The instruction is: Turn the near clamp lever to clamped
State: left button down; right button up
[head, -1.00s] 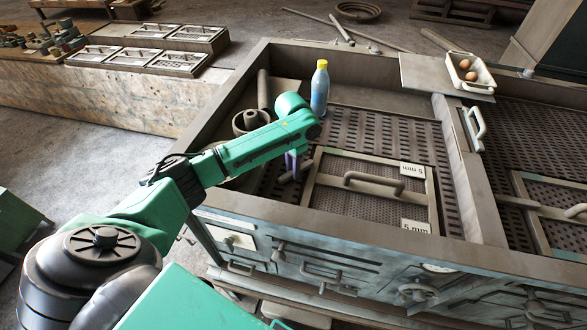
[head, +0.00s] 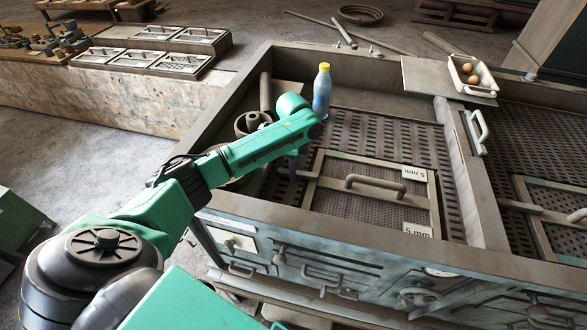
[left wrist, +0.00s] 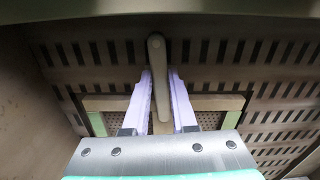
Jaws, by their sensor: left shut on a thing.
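The near clamp lever (head: 304,174) is a short grey-brown bar at the left edge of the framed 5 mm screen panel (head: 421,212). In the head view it lies roughly crosswise, one end by the panel frame. My left gripper (head: 292,164) has purple fingers pointing down at the lever, partly hidden by my green arm. In the left wrist view the lever (left wrist: 157,60) runs between the two purple fingers of my left gripper (left wrist: 160,92), which is shut on it. My right gripper is not in view.
A blue bottle with a yellow cap (head: 322,92) stands behind my left wrist. Round brown parts (head: 250,123) lie in the box's left corner. The panel's handle (head: 376,184) rises to the right. A white tray with eggs (head: 473,77) rests on the far ledge.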

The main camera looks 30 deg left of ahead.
pick_arm(q)
jog(key=shift+w+r+m, duration=0.15)
jog(key=shift+m, duration=0.25)
jog(key=c, duration=0.7)
grip_release()
notch_tip(320, 180, up, 7)
jog(key=shift+r+b, duration=0.15)
jog(key=shift+b, duration=1.05)
notch_tip(320, 180, up, 7)
jog(key=shift+r, duration=0.1)
jog(key=shift+d, duration=0.1)
